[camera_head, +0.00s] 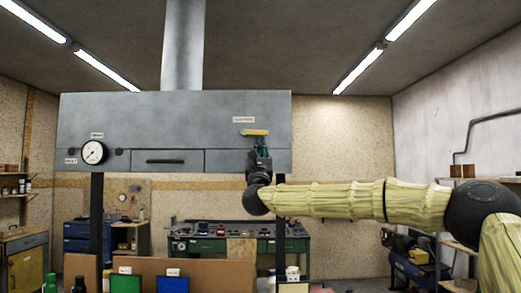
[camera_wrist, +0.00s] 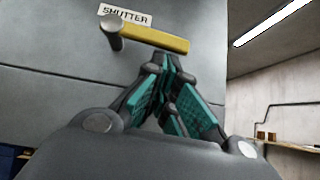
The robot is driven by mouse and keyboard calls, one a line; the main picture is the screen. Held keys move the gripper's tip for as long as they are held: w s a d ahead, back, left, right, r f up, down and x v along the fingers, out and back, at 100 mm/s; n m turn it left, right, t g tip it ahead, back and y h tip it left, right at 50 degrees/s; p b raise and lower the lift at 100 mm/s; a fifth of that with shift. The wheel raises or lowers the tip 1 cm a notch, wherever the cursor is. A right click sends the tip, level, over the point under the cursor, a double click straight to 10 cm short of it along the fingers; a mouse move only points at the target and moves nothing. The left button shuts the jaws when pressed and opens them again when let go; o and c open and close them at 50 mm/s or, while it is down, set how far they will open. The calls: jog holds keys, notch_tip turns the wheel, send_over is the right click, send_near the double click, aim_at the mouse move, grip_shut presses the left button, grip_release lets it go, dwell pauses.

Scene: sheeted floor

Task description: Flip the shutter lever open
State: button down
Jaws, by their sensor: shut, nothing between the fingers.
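The shutter lever is a yellow handle (camera_head: 255,132) on the right part of the grey hood panel (camera_head: 215,110). In the wrist view the yellow handle (camera_wrist: 155,38) extends to the right, slightly downward, from a dark round pivot (camera_wrist: 112,30). A white label reading SHUTTER (camera_wrist: 126,14) sits just above it. My gripper (camera_head: 259,145) is below the handle in the head view. In the wrist view my gripper (camera_wrist: 168,65) is shut and empty, its teal-padded fingertips just below the handle's right half. I cannot tell whether they touch it.
A round gauge (camera_head: 94,152) and a drawer-like slot (camera_head: 168,160) are on the hood's left and middle. A green workbench (camera_head: 208,245) stands behind, below the hood. Blue and green bins (camera_head: 172,284) stand at the lower front. The space right of the hood is open.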

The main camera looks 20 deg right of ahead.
jog(key=shift+r+b, duration=0.1)
jog(key=shift+b, duration=0.5)
jog(key=shift+s+d+r+b, duration=0.1)
jog(key=shift+d+r+b, duration=0.1)
jog(key=shift+r+b, duration=0.5)
jog(key=shift+r, duration=0.1)
jog(key=s+a+f+b, duration=0.1)
jog(key=s+f+b, duration=0.2)
jog(key=f, duration=0.3)
jog(key=s+a+f+b, duration=0.1)
jog(key=s+f+b, duration=0.2)
jog(key=f+b, duration=0.2)
jog(key=shift+s+f+b, duration=0.3)
jog(key=shift+f+b, duration=0.05)
jog(key=shift+f, duration=0.15)
